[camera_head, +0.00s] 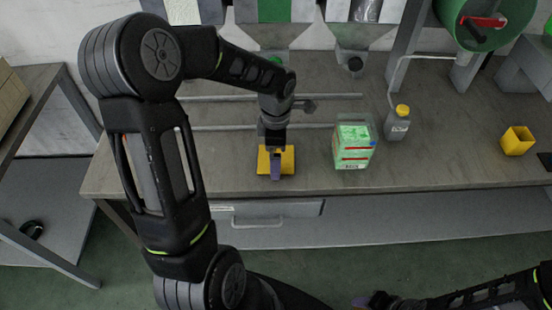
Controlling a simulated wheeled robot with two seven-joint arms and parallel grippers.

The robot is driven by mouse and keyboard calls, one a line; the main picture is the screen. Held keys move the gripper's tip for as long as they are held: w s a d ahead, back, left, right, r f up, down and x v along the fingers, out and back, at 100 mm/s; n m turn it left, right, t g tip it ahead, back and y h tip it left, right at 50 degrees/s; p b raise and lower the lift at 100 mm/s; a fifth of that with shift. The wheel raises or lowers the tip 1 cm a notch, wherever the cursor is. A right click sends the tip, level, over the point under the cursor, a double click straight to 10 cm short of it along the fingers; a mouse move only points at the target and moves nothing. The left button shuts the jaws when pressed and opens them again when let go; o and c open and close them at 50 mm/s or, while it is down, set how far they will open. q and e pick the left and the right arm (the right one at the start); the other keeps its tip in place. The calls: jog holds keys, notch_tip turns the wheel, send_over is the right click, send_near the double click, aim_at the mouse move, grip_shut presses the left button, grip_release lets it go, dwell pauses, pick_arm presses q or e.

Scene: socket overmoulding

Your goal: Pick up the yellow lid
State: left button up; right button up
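The yellow lid (263,161) appears as a flat yellow square near the front edge of the workbench, left of the middle. My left gripper (276,168) points down over it, its purple finger in front of the lid's middle and hiding part of it. I cannot tell whether the fingers touch the lid or how far apart they are. My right gripper (364,301) is at the bottom edge, low in front of the bench and partly cut off. Its opening is too small to make out.
A green-and-white box (353,147) stands right of the lid. A grey bottle with a yellow cap (397,124) stands behind it. A yellow open container (517,141) is at the far right. Metal rails (335,97) lie behind the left gripper. The bench (440,160) is clear at front right.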

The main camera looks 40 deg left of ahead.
dwell(0.4)
pick_arm(q)
jog(key=c, duration=1.1)
notch_tip(320, 180, up, 10)
jog(key=shift+r+b, duration=0.1)
jog(key=shift+b, duration=0.35)
